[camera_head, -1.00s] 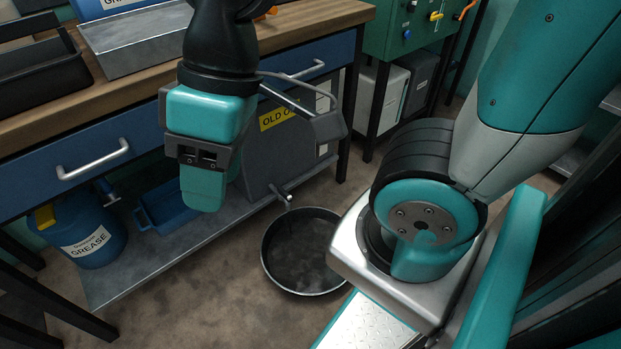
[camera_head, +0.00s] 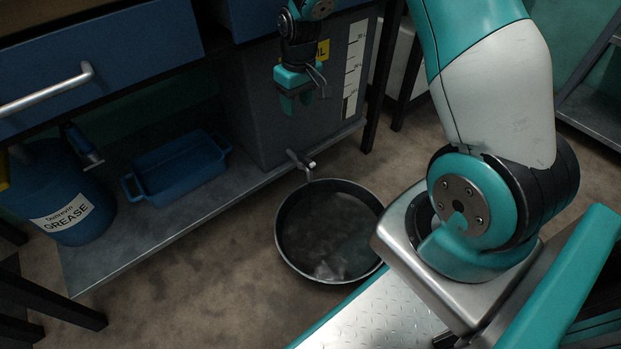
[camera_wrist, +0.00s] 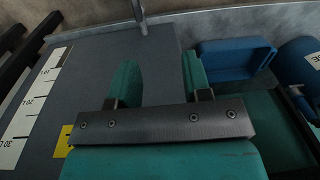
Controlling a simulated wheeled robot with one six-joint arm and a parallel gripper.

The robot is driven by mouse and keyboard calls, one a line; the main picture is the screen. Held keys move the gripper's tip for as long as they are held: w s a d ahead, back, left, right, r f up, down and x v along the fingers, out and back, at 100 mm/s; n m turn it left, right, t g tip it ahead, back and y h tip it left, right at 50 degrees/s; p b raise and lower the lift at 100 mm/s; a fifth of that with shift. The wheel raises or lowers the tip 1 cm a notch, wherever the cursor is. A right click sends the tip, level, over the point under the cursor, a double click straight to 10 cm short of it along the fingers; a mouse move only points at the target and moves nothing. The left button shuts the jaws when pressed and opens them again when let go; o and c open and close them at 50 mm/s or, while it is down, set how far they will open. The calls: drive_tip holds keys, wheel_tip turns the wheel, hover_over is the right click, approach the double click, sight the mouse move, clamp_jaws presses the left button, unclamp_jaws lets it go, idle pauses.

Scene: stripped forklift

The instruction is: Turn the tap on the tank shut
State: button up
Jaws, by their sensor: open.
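The grey tank (camera_head: 262,125) stands on the low shelf under the workbench, with a yellow label and a white scale on its front. Its small metal tap (camera_head: 301,163) sticks out low at the front, above the dark round pan (camera_head: 330,230) on the floor. In the wrist view the tap (camera_wrist: 139,14) shows at the top edge, partly cut off, beyond my fingertips. My gripper (camera_head: 303,103) is in front of the tank, above the tap and apart from it. In the wrist view my gripper (camera_wrist: 158,66) is open and empty, with the tank's grey front (camera_wrist: 90,70) behind it.
A blue bin (camera_head: 178,170) and a blue grease drum (camera_head: 65,200) are on the shelf left of the tank. A drawer handle (camera_head: 50,92) juts out above. A dark table leg (camera_head: 379,75) stands right of the tank.

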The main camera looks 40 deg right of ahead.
drive_tip(key=b, duration=0.2)
approach(311, 162)
drive_tip(key=shift+m+h, duration=0.3)
drive_tip(key=f+b, duration=0.2)
drive_tip(key=f, duration=0.1)
drive_tip(key=f+b, duration=0.2)
drive_tip(key=f, duration=0.2)
drive_tip(key=f+b, duration=0.2)
drive_tip(key=f, duration=0.1)
drive_tip(key=shift+w+a+f+b, duration=0.1)
drive_tip(key=shift+a+f+b, duration=0.15)
drive_tip(key=shift+a+b, duration=0.1)
drive_tip(key=shift+c, duration=0.3)
clamp_jaws()
